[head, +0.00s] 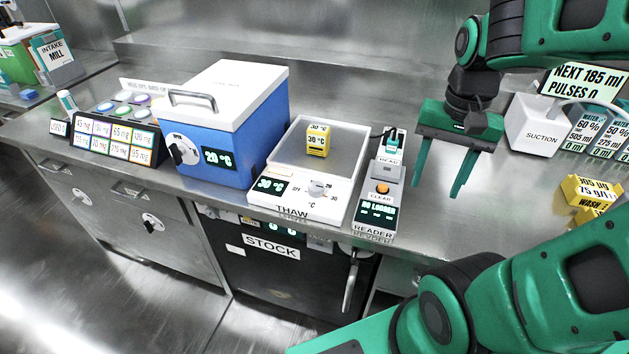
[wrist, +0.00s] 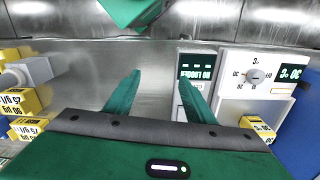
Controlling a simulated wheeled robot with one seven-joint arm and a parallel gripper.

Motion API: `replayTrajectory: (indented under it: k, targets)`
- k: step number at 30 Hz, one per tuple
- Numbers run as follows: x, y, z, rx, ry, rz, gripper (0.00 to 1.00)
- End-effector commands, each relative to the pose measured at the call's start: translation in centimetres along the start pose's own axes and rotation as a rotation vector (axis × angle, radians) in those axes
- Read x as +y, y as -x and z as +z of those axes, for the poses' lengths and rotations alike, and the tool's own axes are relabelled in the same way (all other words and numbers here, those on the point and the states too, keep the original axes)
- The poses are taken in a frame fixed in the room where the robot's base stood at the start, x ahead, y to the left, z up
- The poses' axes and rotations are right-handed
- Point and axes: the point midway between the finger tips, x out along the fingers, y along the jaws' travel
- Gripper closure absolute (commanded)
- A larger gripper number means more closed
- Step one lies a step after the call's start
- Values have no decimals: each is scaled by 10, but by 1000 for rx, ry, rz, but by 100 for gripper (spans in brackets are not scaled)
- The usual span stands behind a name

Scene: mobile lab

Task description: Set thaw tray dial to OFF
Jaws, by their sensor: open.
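The thaw tray (head: 350,150) is a white unit with a grey top plate, near the middle of the head view. Its white dial (head: 317,189) is on the sloped front, right of a display (head: 270,185) reading 30 °C. An OFF mark seems to be at the dial's left; the exact pointer direction is too small to tell. The dial (wrist: 254,76) also shows at the right of the wrist view. My gripper (head: 437,197) is open and empty, fingers down, above the counter right of the tray and reader. Its fingers (wrist: 160,77) are apart from the dial.
A yellow block (head: 317,140) stands on the tray. The reader (head: 380,190) stands between tray and gripper. A blue box (head: 215,125) with a white lid is left of the tray. Yellow blocks (head: 590,195) and a suction unit (head: 533,128) are at right. Counter below my gripper is clear.

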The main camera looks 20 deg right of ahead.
Motion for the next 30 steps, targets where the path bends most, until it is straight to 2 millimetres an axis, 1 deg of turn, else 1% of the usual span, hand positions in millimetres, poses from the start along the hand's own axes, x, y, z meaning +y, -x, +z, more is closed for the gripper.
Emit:
replayTrajectory:
  k: [1,3,5,6,8,9,11,12,14,15,18,21,24,28,30]
  targets:
    - [-18,2,-7,0,-49,4,51]
    - [-42,5,-14,2,-137,5,51]
    - [-62,6,-18,4,-212,5,51]
    - [-77,7,-21,5,-262,5,51]
    - [-99,8,-23,6,-335,5,51]
    - [-114,8,-24,8,-385,4,51]
    - [-137,8,-23,8,-459,4,51]
    - [-152,8,-22,7,-509,3,51]
    - [-174,7,-20,8,-581,2,51]
    - [-189,6,-18,8,-628,1,51]
    - [-219,3,-10,6,-726,-1,51]
    - [-241,1,-4,5,-801,-2,51]
    - [-253,0,0,3,-845,-4,51]
    - [-257,-5,2,2,-865,-2,51]
    - [-257,-11,2,2,-866,-1,51]
